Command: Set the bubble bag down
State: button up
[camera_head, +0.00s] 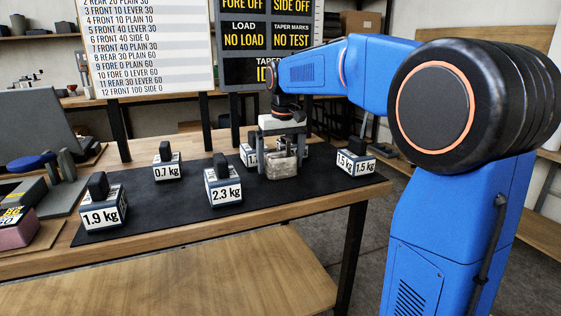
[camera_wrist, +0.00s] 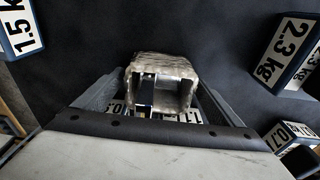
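The bubble bag (camera_head: 282,165) is a small, crinkled, translucent grey-beige packet. My gripper (camera_head: 282,150) points down over the dark mat (camera_head: 150,215), with the bag between its fingers. In the wrist view the bag (camera_wrist: 160,66) sits between the two dark fingers (camera_wrist: 160,95), which look closed against its sides. Its near side shows a dark, boxy hollow. The bag is over the right half of the mat, right of the 2.3 kg block (camera_head: 224,185). I cannot tell whether its underside touches the mat.
A block (camera_head: 250,153) stands partly hidden behind my gripper. Blocks marked 1.5 kg (camera_head: 357,160), 0.7 kg (camera_head: 167,168) and 1.9 kg (camera_head: 103,210) stand around on the mat. Bare mat shows in front of the bag, toward the wooden table's edge (camera_head: 290,205).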

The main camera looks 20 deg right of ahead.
notch_tip(320, 180, up, 12)
jog(key=s, duration=0.1)
jog(key=shift+s, duration=0.25)
dwell(0.4)
